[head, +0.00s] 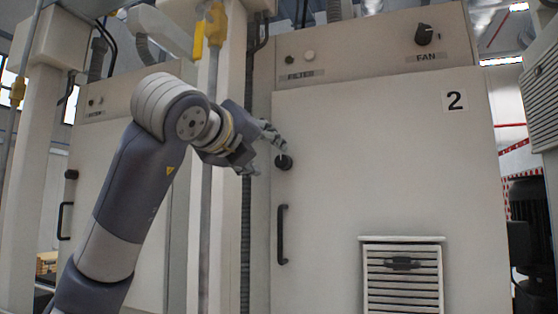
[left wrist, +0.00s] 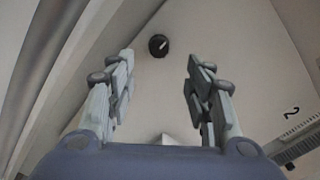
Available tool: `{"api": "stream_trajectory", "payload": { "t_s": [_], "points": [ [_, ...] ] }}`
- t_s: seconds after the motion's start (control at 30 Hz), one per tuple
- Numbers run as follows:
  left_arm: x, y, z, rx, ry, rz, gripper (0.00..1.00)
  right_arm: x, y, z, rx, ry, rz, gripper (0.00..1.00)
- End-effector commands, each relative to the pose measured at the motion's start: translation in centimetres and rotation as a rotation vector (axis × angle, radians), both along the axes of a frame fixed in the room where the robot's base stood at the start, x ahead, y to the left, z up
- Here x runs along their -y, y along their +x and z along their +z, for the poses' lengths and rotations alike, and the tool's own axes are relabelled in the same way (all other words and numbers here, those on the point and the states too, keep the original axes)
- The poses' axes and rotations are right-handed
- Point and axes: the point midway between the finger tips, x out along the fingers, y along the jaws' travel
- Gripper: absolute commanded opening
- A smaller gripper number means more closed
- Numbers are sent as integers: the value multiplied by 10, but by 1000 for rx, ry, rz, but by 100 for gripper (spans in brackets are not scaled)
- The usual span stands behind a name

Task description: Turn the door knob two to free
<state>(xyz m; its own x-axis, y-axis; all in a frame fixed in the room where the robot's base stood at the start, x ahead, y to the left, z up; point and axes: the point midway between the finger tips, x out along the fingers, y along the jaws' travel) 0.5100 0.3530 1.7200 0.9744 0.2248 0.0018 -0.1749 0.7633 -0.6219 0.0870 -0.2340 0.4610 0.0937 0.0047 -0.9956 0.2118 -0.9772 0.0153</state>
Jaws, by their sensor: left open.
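The round black door knob (head: 284,162) is on the left edge of the cabinet door marked 2 (head: 350,170), above a black bar handle (head: 282,235). My left gripper (head: 266,157) is open and empty, just left of the knob in the head view. In the left wrist view the knob (left wrist: 158,46) shows a pale slanted mark and lies beyond the two spread fingers (left wrist: 160,62), between their lines. The fingers do not appear to touch it. My right gripper is not in view.
A panel above the door carries a FAN dial (head: 424,35) and small FILTER buttons (head: 309,56). A louvred vent (head: 402,275) sits low on the door. A yellow-handled vertical pipe (head: 210,30) stands behind my left arm. Another cabinet (head: 105,150) is at the left.

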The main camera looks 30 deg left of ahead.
Motion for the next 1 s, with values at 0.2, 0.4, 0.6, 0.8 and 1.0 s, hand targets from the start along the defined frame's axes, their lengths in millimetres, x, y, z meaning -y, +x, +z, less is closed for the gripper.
{"api": "stream_trajectory", "payload": {
  "t_s": [0.2, 0.4, 0.6, 0.8, 1.0],
  "points": [
    [-9, 18, 4, -4, -6, 14, 48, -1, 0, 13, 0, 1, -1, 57],
    [-18, 57, 5, -4, -6, 13, 48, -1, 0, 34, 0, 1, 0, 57],
    [-25, 87, 4, -2, -5, 12, 48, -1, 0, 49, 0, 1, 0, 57],
    [-28, 101, 2, -1, -5, 10, 48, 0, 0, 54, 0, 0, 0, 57],
    [-28, 103, 1, 0, -5, 9, 48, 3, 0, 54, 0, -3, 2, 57]
  ]
}}
